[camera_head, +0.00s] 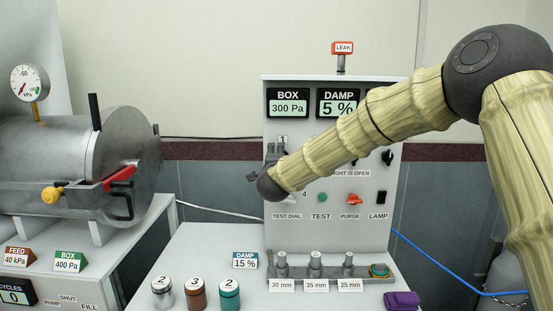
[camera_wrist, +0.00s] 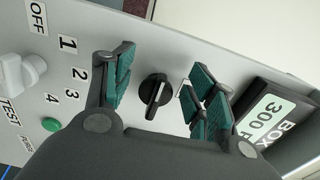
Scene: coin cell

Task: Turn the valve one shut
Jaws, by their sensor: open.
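My gripper (camera_head: 272,158) is at the left side of the upright panel (camera_head: 300,240), just under a small plate marked 1 (camera_head: 283,140). In the wrist view my gripper (camera_wrist: 164,94) is open, with green-padded fingers on either side of a black knob, valve one (camera_wrist: 155,92). The knob has a white pointer line and lies between the fingers with gaps on both sides; I see no contact. In the head view my gripper and arm hide this knob.
A white test dial (camera_wrist: 22,72) with OFF and numbers, and a green button (camera_wrist: 50,124), are near the fingers. The BOX display (camera_head: 289,103) reads 300 Pa. Another black knob (camera_head: 388,157) is at right. A rack (camera_head: 330,272) and several canisters (camera_head: 196,293) stand below.

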